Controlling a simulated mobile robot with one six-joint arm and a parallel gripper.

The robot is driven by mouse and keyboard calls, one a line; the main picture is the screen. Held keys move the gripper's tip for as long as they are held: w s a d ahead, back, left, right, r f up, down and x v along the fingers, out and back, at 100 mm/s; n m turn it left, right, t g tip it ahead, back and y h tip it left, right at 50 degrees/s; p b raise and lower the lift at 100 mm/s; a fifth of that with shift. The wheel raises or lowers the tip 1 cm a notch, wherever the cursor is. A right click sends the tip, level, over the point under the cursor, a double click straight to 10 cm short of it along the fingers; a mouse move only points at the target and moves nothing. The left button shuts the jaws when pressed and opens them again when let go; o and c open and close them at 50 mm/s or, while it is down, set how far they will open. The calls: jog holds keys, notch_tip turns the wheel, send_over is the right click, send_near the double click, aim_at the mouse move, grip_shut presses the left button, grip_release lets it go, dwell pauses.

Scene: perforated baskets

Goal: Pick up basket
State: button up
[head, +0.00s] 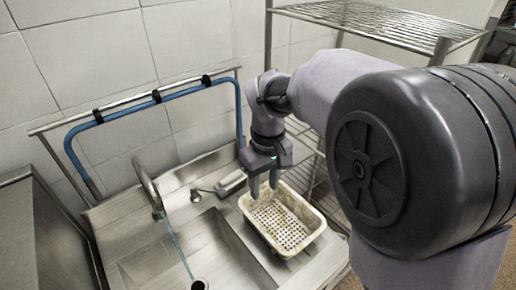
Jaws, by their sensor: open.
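A white perforated basket (309,240) with stained walls sits upright on the metal counter, right of the sink basin. Its perforated floor shows and it looks empty. My gripper (264,192) points down at the basket's far left side, with its two fingers apart and nothing between them. The fingertips overlap the basket's far rim in the picture. I cannot tell whether they touch it. Part of the far rim is hidden behind the gripper.
The steel sink (200,252) with a curved tap (149,187) is left of the basket, and a stream of water runs into it. A blue hose (150,107) hangs on a rail behind. A wire rack (375,18) stands at the back right. My arm fills the right side.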

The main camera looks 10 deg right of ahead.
jog(key=b, duration=0.5)
send_over(259, 227)
jog(key=shift+n, duration=0.4)
jog(key=f, duration=1.3)
jog(key=shift+d+f, duration=0.3)
jog(key=shift+d, duration=0.05)
jog(key=f+b, duration=0.1)
jog(key=f, duration=0.1)
jog(key=f+b, duration=0.2)
jog(key=f, duration=0.1)
jog(key=shift+a+f, duration=0.3)
jog(key=shift+r, duration=0.2)
jog(key=shift+c, duration=0.2)
grip_shut()
